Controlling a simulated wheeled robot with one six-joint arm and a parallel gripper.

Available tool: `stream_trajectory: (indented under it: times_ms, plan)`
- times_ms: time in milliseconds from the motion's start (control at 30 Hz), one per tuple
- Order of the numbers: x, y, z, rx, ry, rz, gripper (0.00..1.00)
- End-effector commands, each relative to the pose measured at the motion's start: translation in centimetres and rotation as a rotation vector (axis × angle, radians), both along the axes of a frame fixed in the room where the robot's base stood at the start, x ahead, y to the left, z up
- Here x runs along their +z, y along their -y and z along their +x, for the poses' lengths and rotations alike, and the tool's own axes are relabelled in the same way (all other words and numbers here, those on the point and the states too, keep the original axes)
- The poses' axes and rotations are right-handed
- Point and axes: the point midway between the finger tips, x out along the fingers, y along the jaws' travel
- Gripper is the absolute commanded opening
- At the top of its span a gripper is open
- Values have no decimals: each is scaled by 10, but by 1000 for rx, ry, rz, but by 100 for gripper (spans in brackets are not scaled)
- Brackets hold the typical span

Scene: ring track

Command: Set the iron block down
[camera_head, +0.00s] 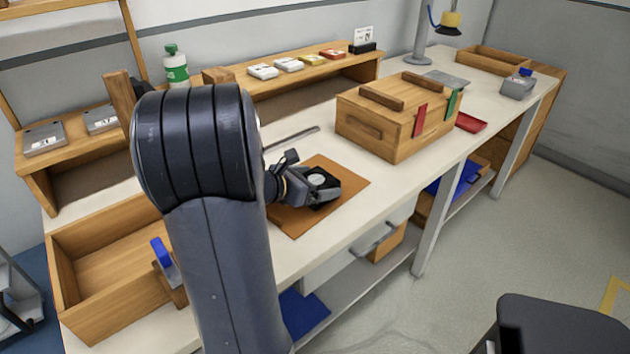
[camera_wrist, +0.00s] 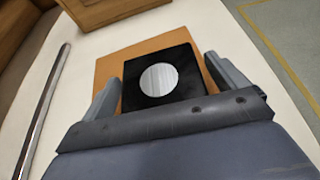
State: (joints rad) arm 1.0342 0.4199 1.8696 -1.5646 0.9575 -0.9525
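The iron block is a black square piece with a round silver disc on top; I take the black piece in the wrist view (camera_wrist: 186,72) to be it. It sits over a brown mat (camera_head: 346,178) on the bench and also shows in the head view (camera_head: 325,200). My gripper (camera_wrist: 163,68) is around it, one finger on each side. A narrow strip of mat shows between the block and the right finger; the left gap is very thin. The block's underside is hidden, so I cannot tell whether it touches the mat.
A metal rod (camera_wrist: 43,110) lies on the bench left of the mat. A wooden box (camera_head: 385,130) with red and green tabs stands behind right. An open wooden tray (camera_head: 70,295) is at the front left. A shelf (camera_head: 300,75) with small boxes runs along the back.

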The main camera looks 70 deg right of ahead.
Motion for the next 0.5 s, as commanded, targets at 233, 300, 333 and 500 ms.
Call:
stream_trajectory:
  times_ms: [233,300,333,500]
  plan:
    - [0,0,0,0,0,0,99]
    - [1,0,0,0,0,0,99]
    - [2,0,0,0,0,0,99]
    - [11,-12,9,4,1,-2,99]
